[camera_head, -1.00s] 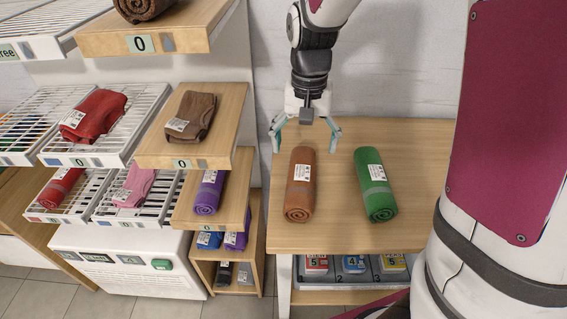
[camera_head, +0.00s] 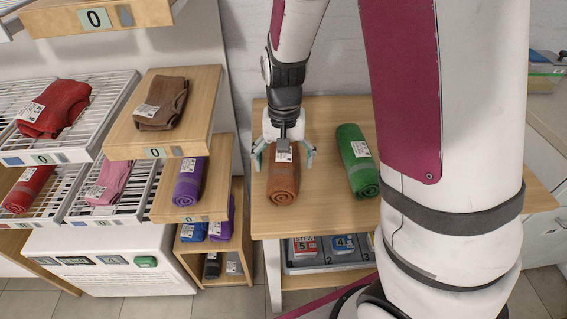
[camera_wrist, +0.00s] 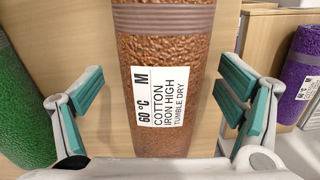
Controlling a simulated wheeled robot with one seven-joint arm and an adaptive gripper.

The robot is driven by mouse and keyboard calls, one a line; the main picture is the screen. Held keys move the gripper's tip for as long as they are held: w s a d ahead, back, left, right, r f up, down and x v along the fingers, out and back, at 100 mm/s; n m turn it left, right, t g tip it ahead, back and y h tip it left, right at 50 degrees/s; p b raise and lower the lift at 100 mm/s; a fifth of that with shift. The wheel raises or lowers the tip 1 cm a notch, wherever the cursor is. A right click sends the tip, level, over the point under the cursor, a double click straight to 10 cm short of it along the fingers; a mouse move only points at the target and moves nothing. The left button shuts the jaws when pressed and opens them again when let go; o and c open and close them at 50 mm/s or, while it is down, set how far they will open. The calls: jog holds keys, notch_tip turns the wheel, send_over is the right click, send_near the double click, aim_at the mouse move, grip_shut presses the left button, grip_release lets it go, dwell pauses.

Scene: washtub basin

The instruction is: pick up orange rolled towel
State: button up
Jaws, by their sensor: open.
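The orange-brown rolled towel (camera_head: 284,183) lies on the wooden table (camera_head: 322,205) with its rolled end facing the front edge. It fills the middle of the wrist view (camera_wrist: 170,55), where its white label reads "60°C M, cotton, iron high, tumble dry". My gripper (camera_head: 283,160) is over the towel's back part, with one finger on each side. In the wrist view my open gripper (camera_wrist: 163,100) has its teal pads apart from the towel on both sides, with a gap at each. Whether the fingertips reach table height cannot be told.
A green rolled towel (camera_head: 355,160) lies on the same table to the right. A wooden shelf with a purple rolled towel (camera_head: 190,182) stands to the left. A tray of numbered boxes (camera_head: 305,247) is under the table.

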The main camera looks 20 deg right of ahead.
jog(key=c, duration=1.3)
jog(key=shift+c, duration=0.2)
jog(key=shift+r, duration=0.1)
